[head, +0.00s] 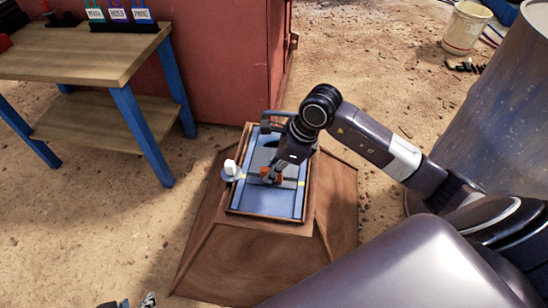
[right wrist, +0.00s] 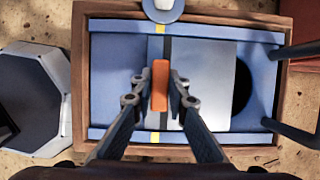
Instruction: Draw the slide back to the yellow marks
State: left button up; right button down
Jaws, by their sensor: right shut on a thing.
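My right gripper (head: 268,178) is shut on the orange handle (right wrist: 160,72) of the slide. The slide (right wrist: 210,75) is a pale grey plate with a dark cross stripe near the handle, lying in a blue bed. Yellow marks show on both rails, one at the top (right wrist: 160,29) and one at the bottom (right wrist: 155,137) in the right wrist view. The dark stripe stands close to the line between them. A dark round opening (right wrist: 242,88) is partly covered by the slide's right edge. My left gripper (head: 140,301) barely shows at the bottom edge; its fingers are cut off.
The wooden frame (head: 232,209) sits on a brown tapered base (head: 240,260). A white knob (head: 231,170) stands at its left side and dark bars (right wrist: 295,50) at its far end. A workbench (head: 80,55) is upper left, a metal drum (head: 500,110) right.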

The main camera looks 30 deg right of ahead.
jog(key=shift+s+a, duration=0.35)
jog(key=shift+s, duration=0.1)
pick_arm(q)
jog(key=shift+s+a+f, duration=0.1)
jog(key=shift+s, duration=0.2)
pick_arm(e)
jog(key=c, duration=1.9)
grip_release()
jog(key=shift+w+d+r, duration=0.1)
jog(key=shift+d+r, duration=0.1)
jog(key=shift+r, duration=0.15)
jog(key=v, duration=1.1)
jog(key=shift+d+r, duration=0.1)
